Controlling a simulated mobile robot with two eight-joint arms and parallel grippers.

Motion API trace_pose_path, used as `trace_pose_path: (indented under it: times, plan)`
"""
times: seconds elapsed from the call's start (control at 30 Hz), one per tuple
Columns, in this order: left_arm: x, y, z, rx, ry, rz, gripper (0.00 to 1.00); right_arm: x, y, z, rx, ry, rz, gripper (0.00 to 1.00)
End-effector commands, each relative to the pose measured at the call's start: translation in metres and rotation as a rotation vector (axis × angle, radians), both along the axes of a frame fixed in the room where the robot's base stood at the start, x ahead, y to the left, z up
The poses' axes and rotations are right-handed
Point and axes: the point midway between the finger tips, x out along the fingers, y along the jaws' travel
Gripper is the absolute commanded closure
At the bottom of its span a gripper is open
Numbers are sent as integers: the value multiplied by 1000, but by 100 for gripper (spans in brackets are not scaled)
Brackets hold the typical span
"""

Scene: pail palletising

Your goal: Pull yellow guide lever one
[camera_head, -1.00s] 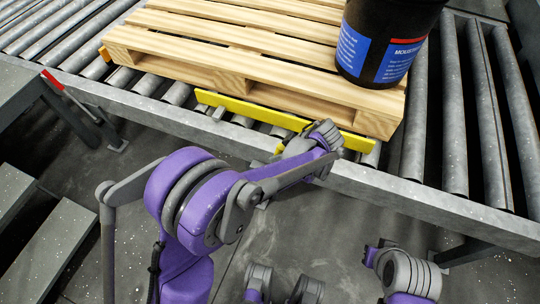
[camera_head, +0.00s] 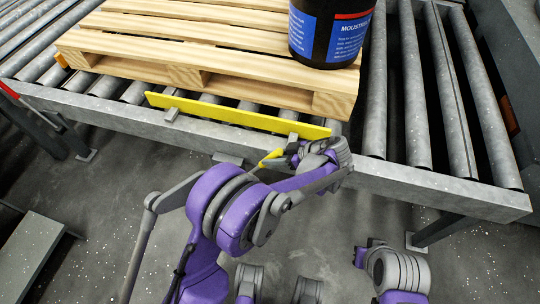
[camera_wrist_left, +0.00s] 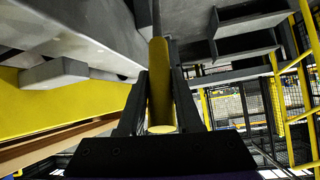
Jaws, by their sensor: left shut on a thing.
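The yellow guide lever (camera_head: 271,157) sticks out on the near side of the conveyor, below the long yellow guide bar (camera_head: 230,113). My left gripper (camera_head: 291,151) is at the lever beside the conveyor's front rail, shut on it. In the left wrist view the lever (camera_wrist_left: 160,85) stands between the two dark fingers, its round end towards the camera. The gripper partly hides the lever in the head view. My right gripper is not in view; only parts of my right arm show at the lower right.
A wooden pallet (camera_head: 180,72) lies on the roller conveyor (camera_head: 413,90) behind the guide bar. A black pail (camera_head: 330,35) with a blue label stands on it. The grey front rail (camera_head: 430,190) runs close to my left gripper. Floor is open in front.

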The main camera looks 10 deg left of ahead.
Motion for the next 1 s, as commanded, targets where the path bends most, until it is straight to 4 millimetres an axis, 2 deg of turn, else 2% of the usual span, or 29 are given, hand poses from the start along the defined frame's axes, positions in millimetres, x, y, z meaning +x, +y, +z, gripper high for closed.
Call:
trace_pose_path:
  times: [0.57,0.6,0.7,0.73,1.0]
  plan:
    - [-1,-5,-6,6,3,-5,100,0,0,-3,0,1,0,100]
    - [-1,-5,-5,7,3,-5,59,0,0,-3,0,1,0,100]
    - [0,-5,-5,9,2,-4,41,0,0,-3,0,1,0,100]
    - [0,-4,-5,9,1,-3,37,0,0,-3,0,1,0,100]
    - [0,-3,-3,12,1,-1,37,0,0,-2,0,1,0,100]
